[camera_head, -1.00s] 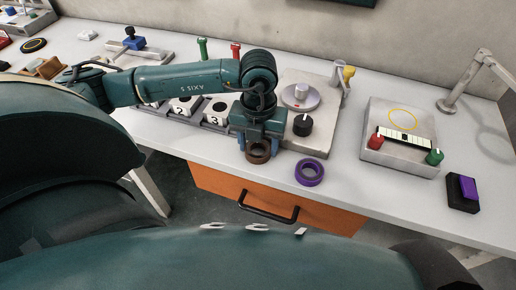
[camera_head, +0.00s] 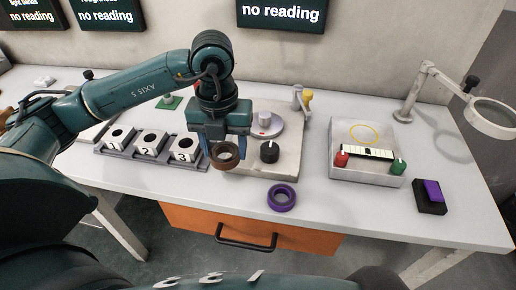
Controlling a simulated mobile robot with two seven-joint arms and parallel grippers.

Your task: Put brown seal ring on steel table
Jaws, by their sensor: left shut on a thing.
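My left gripper (camera_head: 220,149) points down and is shut on the brown seal ring (camera_head: 224,163), held at its fingertips. The ring seems to hang a little above the bench, at the front left corner of a grey base plate (camera_head: 286,165). That plate carries a round metal disc (camera_head: 265,127) and a black knob (camera_head: 269,152). To the right is a grey block (camera_head: 385,133) with a yellow circle outline (camera_head: 364,133) on its top; which surface is the steel table, I cannot tell for sure. My right gripper is not in view.
A purple ring (camera_head: 281,197) lies near the bench's front edge. White numbered blocks (camera_head: 150,147) stand left of the gripper. Red (camera_head: 341,159) and green (camera_head: 398,166) knobs flank a striped gauge. A black-and-purple switch (camera_head: 431,197) and magnifier lamp (camera_head: 490,118) are at right.

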